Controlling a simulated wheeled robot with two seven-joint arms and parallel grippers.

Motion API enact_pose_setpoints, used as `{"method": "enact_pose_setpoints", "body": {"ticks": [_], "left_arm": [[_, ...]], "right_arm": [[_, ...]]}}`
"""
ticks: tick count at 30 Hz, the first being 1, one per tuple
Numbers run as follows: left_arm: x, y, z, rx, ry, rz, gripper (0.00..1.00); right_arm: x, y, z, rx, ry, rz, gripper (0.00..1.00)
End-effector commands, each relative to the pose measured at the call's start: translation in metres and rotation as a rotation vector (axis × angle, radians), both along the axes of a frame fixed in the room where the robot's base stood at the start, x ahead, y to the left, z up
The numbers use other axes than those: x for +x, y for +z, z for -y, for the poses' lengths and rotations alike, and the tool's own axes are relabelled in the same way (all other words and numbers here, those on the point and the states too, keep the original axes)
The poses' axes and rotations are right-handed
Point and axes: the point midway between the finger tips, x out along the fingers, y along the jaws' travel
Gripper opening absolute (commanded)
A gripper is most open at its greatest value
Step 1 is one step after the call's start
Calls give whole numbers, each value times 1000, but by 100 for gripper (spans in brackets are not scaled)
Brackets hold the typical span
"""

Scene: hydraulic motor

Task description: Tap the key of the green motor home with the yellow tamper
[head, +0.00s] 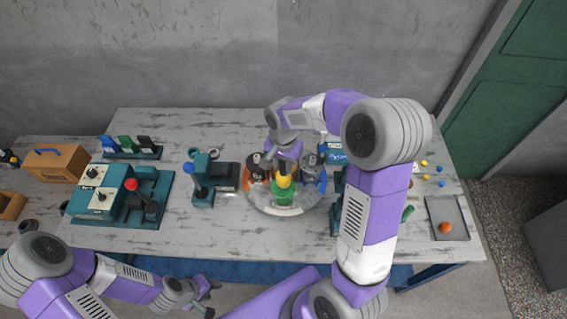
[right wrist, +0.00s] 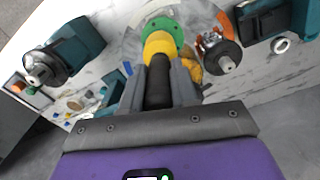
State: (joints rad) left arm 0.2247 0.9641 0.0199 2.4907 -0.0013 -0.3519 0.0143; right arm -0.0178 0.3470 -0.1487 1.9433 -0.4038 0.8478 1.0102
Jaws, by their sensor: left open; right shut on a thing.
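The green motor (head: 283,193) stands on the front of a round grey turntable (head: 262,203) on the table. My right gripper (head: 286,160) is above it, shut on the black handle of the yellow tamper (head: 284,181). In the right wrist view the handle lies between the fingers of the gripper (right wrist: 158,88). The tamper's yellow head (right wrist: 160,45) is over the green motor (right wrist: 166,28). I cannot tell if it touches. The key is hidden behind the tamper. My left gripper (head: 206,294) is open and empty, low in front of the table.
An orange motor (head: 257,175) and a blue-based motor (head: 313,172) share the turntable close beside the green one. A teal press (head: 202,185) stands left, and a teal control station (head: 105,190) further left. A grey tray (head: 447,207) with an orange ball is at right.

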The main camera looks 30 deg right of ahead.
Motion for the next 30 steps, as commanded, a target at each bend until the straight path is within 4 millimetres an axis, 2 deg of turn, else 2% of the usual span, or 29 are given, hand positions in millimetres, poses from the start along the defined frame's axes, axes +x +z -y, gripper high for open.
{"method": "enact_pose_setpoints", "body": {"ticks": [3,11,21,30], "left_arm": [[0,-18,0,0,0,0,43],[0,-10,0,0,0,0,43],[0,14,0,0,0,0,43],[0,13,0,0,0,0,43]], "right_arm": [[0,-21,0,0,1,0,0],[-1,-13,0,1,1,-3,0],[0,20,0,1,1,-1,0],[0,20,0,0,1,0,0]]}}
